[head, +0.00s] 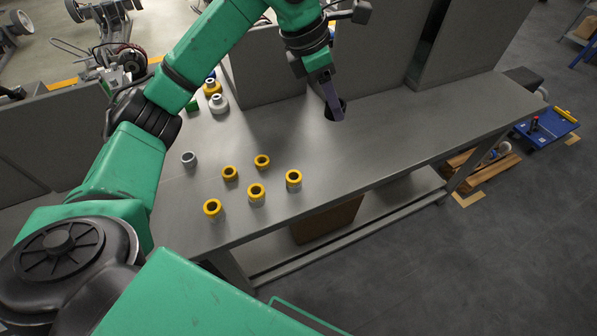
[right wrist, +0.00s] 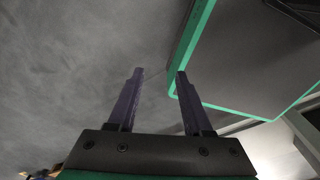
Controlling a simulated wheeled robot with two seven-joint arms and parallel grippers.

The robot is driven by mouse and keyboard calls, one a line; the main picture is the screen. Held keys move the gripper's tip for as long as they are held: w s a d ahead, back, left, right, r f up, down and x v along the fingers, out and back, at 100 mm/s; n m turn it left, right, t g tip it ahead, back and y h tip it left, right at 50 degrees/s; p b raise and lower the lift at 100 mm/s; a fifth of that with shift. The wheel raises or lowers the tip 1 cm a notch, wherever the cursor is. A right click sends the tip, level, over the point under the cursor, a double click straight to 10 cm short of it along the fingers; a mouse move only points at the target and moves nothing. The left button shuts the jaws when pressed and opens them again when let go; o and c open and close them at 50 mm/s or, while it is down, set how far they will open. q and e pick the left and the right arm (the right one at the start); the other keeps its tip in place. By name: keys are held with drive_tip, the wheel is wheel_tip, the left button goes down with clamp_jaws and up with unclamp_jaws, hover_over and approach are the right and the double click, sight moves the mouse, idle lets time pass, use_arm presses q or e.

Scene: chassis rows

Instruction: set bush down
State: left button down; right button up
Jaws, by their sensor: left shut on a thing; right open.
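My left gripper (head: 331,98) reaches down over the back middle of the grey bench (head: 400,135). It is shut on a dark bush (head: 336,112), which is partly hidden by the purple fingers. The bush is at or just above the bench top; I cannot tell if it touches. Several yellow-topped bushes (head: 256,193) stand upright on the bench's left front part. A small grey bush (head: 189,158) stands to their left. My right gripper (right wrist: 160,72) is open and empty in the right wrist view, and is not seen in the head view.
White and yellow parts (head: 218,103) and a green block (head: 192,105) stand at the back left of the bench. Grey upright panels (head: 375,55) line the back. The bench's right part is clear. A blue cart (head: 547,130) is on the floor at right.

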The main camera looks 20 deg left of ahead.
use_arm(q)
hover_over(331, 173)
drive_tip(key=a, duration=0.1)
wheel_tip(331, 173, down, 10)
drive_tip(key=f, duration=0.3)
drive_tip(key=f+p, duration=0.1)
drive_tip(key=f, duration=0.3)
drive_tip(key=s+f+p, duration=0.1)
drive_tip(key=f, duration=0.2)
drive_tip(key=shift+f, duration=0.45)
use_arm(e)
drive_tip(key=w+r, duration=0.2)
drive_tip(key=shift+w+d, duration=0.25)
drive_tip(key=shift+w, duration=0.05)
use_arm(q)
drive_tip(key=shift+f, duration=0.15)
drive_tip(key=shift+c, duration=1.8)
unclamp_jaws()
use_arm(e)
drive_tip(key=shift+w+a, duration=0.1)
use_arm(q)
drive_tip(key=shift+r, duration=0.2)
